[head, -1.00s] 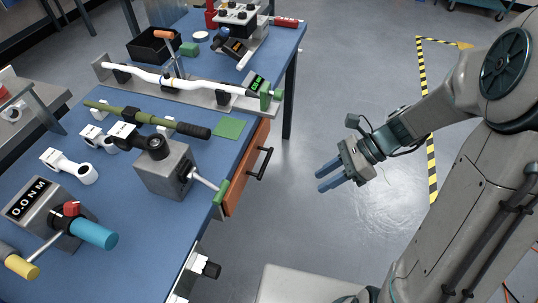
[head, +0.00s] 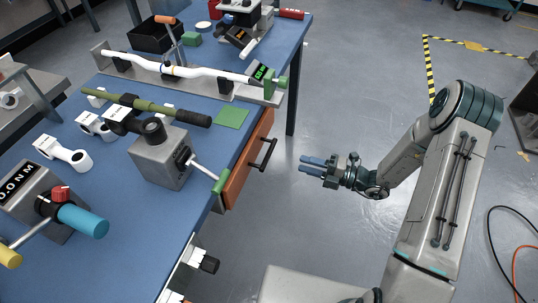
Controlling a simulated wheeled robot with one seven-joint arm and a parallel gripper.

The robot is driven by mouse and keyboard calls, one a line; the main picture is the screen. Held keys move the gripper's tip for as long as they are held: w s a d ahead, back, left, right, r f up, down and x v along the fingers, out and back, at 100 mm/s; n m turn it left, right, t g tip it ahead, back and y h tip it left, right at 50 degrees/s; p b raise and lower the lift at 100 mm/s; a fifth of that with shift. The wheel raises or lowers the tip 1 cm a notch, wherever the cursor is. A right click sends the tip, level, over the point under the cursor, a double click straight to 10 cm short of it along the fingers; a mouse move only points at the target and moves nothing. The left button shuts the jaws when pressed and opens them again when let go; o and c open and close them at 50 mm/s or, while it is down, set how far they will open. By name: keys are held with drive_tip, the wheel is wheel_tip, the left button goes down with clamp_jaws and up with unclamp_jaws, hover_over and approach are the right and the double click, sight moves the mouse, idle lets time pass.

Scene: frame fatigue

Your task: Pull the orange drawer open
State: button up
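The orange drawer (head: 240,178) is set in the side of the blue bench, under its right edge. Its front looks flush with the bench side, with no gap showing. A black bar handle (head: 265,157) stands out from the drawer front. My gripper (head: 305,164) is to the right of the handle, apart from it, over the open floor. Its two blue fingers point left towards the handle. A gap shows between the fingers, and nothing is between them.
The blue bench top (head: 112,188) carries a grey block with a green-tipped lever (head: 205,173) that sticks out past the bench edge near the drawer. A dark knob (head: 209,264) juts from the bench side lower down. The floor (head: 330,110) around my gripper is clear.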

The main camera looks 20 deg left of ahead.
sight(255, 150)
drive_tip(key=a, duration=0.8)
drive_tip(key=w+a, duration=0.1)
drive_tip(key=a, duration=0.3)
drive_tip(key=shift+a, duration=0.35)
clamp_jaws()
